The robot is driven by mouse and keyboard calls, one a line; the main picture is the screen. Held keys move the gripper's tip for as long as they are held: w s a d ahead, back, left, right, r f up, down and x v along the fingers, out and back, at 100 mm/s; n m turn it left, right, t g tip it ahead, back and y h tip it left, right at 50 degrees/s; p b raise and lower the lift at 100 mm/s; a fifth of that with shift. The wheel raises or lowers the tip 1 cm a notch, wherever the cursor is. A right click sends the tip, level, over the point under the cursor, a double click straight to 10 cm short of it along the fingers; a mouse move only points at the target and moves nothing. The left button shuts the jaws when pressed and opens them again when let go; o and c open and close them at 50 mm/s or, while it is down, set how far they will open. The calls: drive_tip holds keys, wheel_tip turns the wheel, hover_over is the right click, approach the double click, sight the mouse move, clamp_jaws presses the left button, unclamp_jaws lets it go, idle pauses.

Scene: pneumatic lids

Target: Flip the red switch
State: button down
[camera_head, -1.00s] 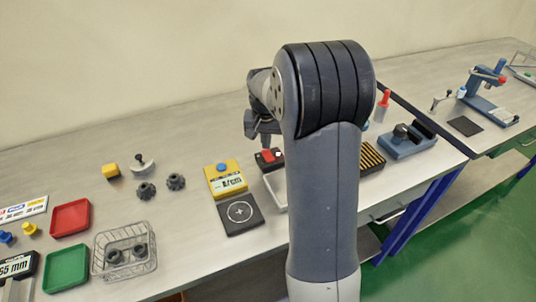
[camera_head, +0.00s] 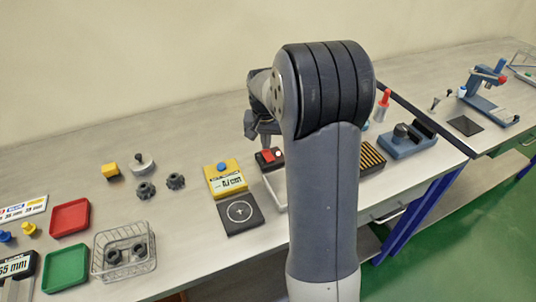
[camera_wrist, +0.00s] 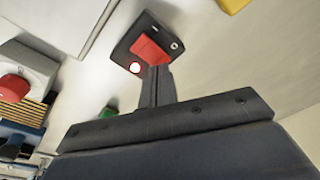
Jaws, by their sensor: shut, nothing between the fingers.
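The red switch (camera_wrist: 148,49) is a red rocker on a dark box (camera_wrist: 128,47), with a lit round lamp (camera_wrist: 135,68) beside it. In the head view the red switch (camera_head: 267,156) stands on the bench just behind my arm, partly hidden by it. My gripper (camera_wrist: 157,72) is shut and empty. In the wrist view its fingertips reach the near edge of the red rocker; I cannot tell whether they touch it. In the head view my gripper (camera_head: 264,143) is over the dark box.
A yellow device (camera_head: 226,180) with a blue button and a display stands left of the switch, with a black pad (camera_head: 240,214) in front. A wire basket (camera_head: 124,249), a red tray (camera_head: 70,217) and a green tray (camera_head: 66,267) are farther left. A blue fixture (camera_head: 407,141) is at right.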

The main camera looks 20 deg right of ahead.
sight(266, 152)
drive_tip(key=shift+f+b, duration=0.45)
drive_tip(key=shift+f, duration=0.3)
drive_tip(key=shift+r+p, duration=2.9)
drive_tip(key=shift+r, duration=0.7)
drive_tip(key=shift+f, duration=0.2)
wheel_tip(266, 152, down, 7)
drive_tip(key=b, duration=0.6)
drive_tip(key=shift+r, duration=0.2)
drive_tip(key=shift+r, duration=0.1)
